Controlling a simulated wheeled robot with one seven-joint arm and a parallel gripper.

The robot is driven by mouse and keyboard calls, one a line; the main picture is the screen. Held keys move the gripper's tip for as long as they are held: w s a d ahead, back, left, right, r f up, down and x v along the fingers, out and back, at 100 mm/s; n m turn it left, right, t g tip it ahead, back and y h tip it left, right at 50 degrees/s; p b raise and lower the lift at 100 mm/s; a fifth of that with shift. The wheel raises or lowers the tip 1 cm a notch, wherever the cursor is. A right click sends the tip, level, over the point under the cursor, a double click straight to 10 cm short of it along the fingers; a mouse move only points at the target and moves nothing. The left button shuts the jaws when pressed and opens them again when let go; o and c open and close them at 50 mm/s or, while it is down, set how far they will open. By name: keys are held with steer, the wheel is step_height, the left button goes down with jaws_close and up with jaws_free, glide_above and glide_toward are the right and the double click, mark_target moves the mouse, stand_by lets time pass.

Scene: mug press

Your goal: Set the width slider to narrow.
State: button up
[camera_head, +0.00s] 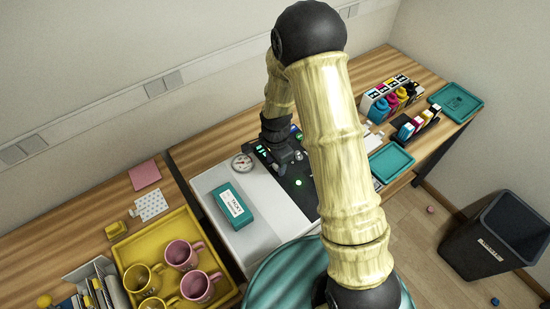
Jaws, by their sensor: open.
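The machine's dark control panel (304,196) lies on the white-topped press (257,190) in the middle of the picture. It carries a lit green button (298,182), small coloured lights and a round knob. I cannot make out the width slider or its setting; it may be hidden by my arm or too small to tell. My gripper (283,167) is dark and points down over the panel's left part, beside the lights. Its jaws are open, with nothing visible between them. Whether it touches the panel I cannot tell.
A round gauge (241,162) and a teal box (233,205) sit left of the panel. A yellow tray (131,243) holds pink and yellow mugs. Ink bottles (381,107) and teal trays (391,162) stand at right. A dark bin (497,235) stands on the floor.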

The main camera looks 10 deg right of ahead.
mark_target(276, 166)
step_height(276, 166, up, 17)
steer(key=b, duration=0.2)
steer(key=shift+r+b, duration=0.2)
steer(key=shift+b, duration=0.15)
stand_by(0.5)
steer(key=s+d+f+n+t, duration=0.2)
steer(key=s+d+n, duration=0.7)
steer(key=s+n, duration=0.3)
steer(key=shift+s+d+f+t, duration=0.15)
steer(key=shift+s+t, duration=0.15)
steer(key=shift+s, duration=0.1)
steer(key=shift+w, duration=0.15)
